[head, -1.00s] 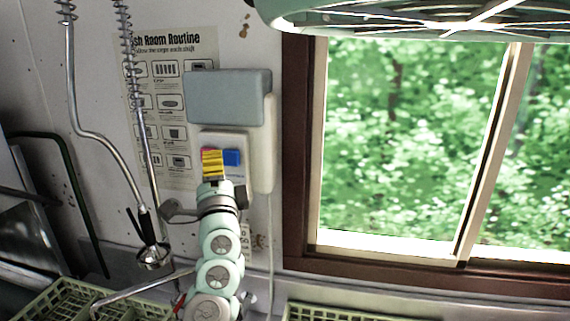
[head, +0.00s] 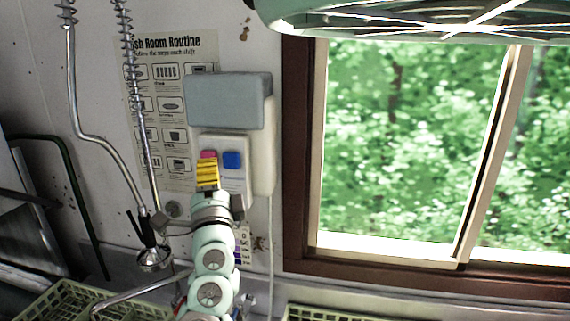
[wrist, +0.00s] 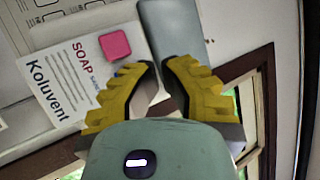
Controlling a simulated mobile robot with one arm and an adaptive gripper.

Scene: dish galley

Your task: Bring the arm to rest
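My arm (head: 211,258) rises from the bottom of the head view toward a white wall dispenser. My gripper (head: 207,160) has yellow ridged fingers and is in front of the dispenser's lower part, just below a pink button (head: 208,154) that it partly covers. A blue button (head: 232,160) is to its right. In the wrist view, my gripper (wrist: 159,66) has its fingertips apart with nothing between them. The pink button (wrist: 115,45) shows beyond the left finger, beside a "SOAP" label (wrist: 62,72). I cannot tell the exact gap to the dispenser.
A grey cover (head: 229,101) tops the dispenser. A poster (head: 172,75) hangs behind it. A coiled hose with a spray head (head: 153,258) hangs at left. Green racks (head: 62,300) are below. A window (head: 410,150) fills the right, under a pale green overhead fixture (head: 420,22).

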